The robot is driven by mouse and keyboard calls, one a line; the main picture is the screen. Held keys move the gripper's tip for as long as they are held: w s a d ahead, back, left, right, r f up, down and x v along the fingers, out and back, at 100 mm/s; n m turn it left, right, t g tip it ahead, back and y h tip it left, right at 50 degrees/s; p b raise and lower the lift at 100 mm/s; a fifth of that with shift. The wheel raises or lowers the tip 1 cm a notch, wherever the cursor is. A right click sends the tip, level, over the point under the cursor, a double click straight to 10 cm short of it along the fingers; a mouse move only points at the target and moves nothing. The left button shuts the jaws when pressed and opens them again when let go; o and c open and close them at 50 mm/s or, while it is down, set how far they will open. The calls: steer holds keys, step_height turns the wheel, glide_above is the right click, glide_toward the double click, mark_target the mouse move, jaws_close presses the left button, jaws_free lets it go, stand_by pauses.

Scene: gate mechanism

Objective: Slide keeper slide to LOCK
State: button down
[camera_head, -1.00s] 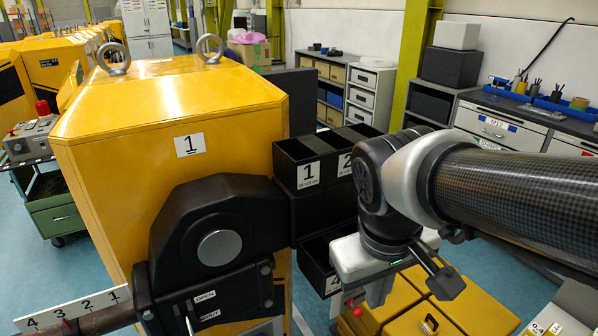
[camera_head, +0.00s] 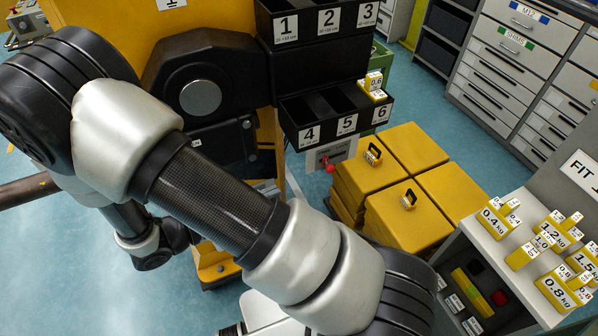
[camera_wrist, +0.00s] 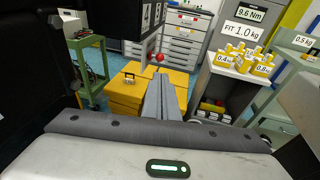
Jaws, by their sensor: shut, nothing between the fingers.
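A red knob (camera_head: 328,165) sticks out of a small pale plate (camera_head: 338,151) below the numbered black bins; it may be the keeper slide, but its lettering is too small to read. The red knob also shows in the wrist view (camera_wrist: 160,57), just beyond the fingertips. My gripper (camera_wrist: 163,80) is shut and empty, its two grey fingers together and pointing toward the knob area, apart from it as far as I can tell. In the head view my gripper is hidden behind my arm. The black gate housing (camera_head: 205,65) is partly covered by my arm.
Yellow blocks with handles (camera_head: 405,205) stand right of the knob. Black bins (camera_head: 325,100) hang above it; one holds small yellow weights. A shelf with yellow weights (camera_head: 545,235) is at the right. A green cart (camera_wrist: 90,60) shows left in the wrist view. Blue floor lies between.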

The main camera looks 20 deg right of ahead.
steer(key=p+x, duration=0.1)
steer(key=x, duration=1.3)
steer(key=shift+p, duration=0.4)
steer(key=d+b, duration=0.1)
steer(key=d, duration=0.3)
steer(key=shift+w+d, duration=0.1)
steer(key=shift+d, duration=0.75)
steer(key=shift+r, duration=0.1)
glide_toward(333, 169)
steer(key=a, duration=0.2)
steer(key=shift+s+a+r, duration=0.45)
steer(key=shift+a, duration=0.2)
